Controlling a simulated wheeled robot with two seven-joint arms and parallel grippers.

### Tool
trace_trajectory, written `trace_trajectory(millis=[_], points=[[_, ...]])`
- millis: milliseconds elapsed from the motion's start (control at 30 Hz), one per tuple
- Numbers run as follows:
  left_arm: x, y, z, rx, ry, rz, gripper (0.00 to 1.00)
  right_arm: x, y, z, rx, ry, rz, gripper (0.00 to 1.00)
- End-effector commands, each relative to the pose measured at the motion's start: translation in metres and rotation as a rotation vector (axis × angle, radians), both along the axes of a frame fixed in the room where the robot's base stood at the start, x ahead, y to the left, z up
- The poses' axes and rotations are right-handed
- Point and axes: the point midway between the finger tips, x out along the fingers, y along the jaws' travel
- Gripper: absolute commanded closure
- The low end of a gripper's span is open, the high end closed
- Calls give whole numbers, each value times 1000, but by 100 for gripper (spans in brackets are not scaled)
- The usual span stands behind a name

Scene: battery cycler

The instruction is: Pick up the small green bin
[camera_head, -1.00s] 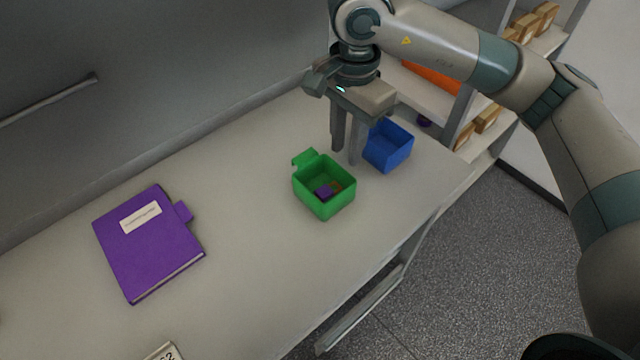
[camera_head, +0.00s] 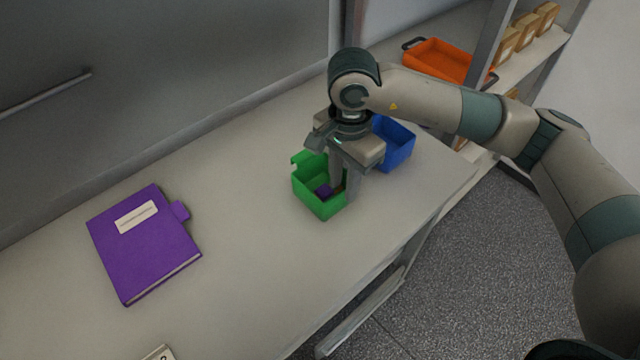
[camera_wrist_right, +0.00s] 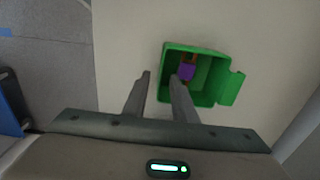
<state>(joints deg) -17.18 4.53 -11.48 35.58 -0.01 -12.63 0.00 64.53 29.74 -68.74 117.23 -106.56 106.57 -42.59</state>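The small green bin (camera_head: 308,194) stands upright on the bench and has a tab at its back left. It also shows in the right wrist view (camera_wrist_right: 213,95). A purple piece (camera_wrist_right: 187,71) and a brownish piece lie inside it. My right gripper (camera_head: 344,197) points down at the bin's right side in the head view. In the right wrist view its fingers (camera_wrist_right: 160,77) are apart, with one over the bin's opening and one outside the near wall. I cannot tell whether either touches the wall. My left gripper is out of view.
A blue bin (camera_head: 394,148) stands just behind and right of my right gripper. A purple binder (camera_head: 145,250) lies at the left on the bench (camera_head: 250,270). An orange tray (camera_head: 438,62) sits on the shelf at the back. The bench between binder and green bin is clear.

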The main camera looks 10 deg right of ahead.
Motion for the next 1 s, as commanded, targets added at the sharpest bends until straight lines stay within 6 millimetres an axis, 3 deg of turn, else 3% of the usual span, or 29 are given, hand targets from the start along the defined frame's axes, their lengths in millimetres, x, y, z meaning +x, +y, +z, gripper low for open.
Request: trace_trajectory(millis=[267, 633, 1000], points=[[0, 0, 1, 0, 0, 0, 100, 0, 0, -6, 0, 2, 0, 75], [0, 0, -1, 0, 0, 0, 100, 1, 1, -48, 0, 1, 0, 75], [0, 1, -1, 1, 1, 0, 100, 1, 1, -52, 0, 0, 1, 75]])
